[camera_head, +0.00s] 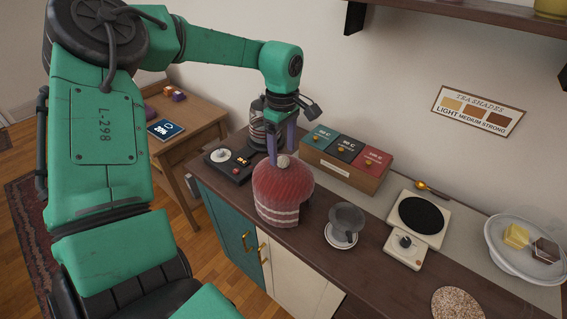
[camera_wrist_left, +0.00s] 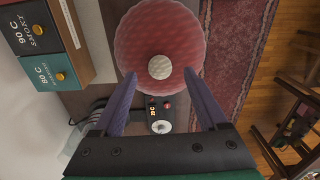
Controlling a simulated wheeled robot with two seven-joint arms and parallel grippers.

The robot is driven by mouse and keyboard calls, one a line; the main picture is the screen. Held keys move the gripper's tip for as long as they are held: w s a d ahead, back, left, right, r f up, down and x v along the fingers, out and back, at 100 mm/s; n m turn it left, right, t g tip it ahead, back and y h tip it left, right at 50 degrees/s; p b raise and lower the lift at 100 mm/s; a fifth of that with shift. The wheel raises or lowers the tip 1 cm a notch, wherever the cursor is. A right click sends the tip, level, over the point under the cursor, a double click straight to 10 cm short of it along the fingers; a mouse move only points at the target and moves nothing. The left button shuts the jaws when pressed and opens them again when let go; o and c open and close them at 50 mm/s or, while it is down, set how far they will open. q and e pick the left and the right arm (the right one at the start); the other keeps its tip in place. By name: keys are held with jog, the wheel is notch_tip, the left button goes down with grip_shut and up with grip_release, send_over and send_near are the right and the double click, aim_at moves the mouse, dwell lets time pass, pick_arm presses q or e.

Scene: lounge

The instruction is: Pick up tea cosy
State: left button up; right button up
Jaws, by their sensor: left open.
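The tea cosy (camera_head: 283,192) is a red ribbed dome with pale bands near its base and a whitish pompom on top. It stands on the counter. In the left wrist view the cosy (camera_wrist_left: 160,38) shows from above, with its pompom (camera_wrist_left: 160,67) between the fingers' line. My left gripper (camera_head: 281,160) points down at the top of the cosy. Its two purple fingers (camera_wrist_left: 162,80) are open, with the pompom near their tips and a gap on both sides. My right gripper is not in view.
The counter (camera_head: 318,237) also holds a wooden box (camera_head: 345,172) with temperature-labelled fronts behind the cosy, a grey cup on a saucer (camera_head: 341,238) to its right, and a scale (camera_head: 416,218). A black device (camera_head: 229,166) sits to its left. A shelf (camera_head: 470,12) hangs above.

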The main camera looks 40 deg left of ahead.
pick_arm(q)
jog(key=shift+f, duration=1.25)
grip_shut()
dwell(0.4)
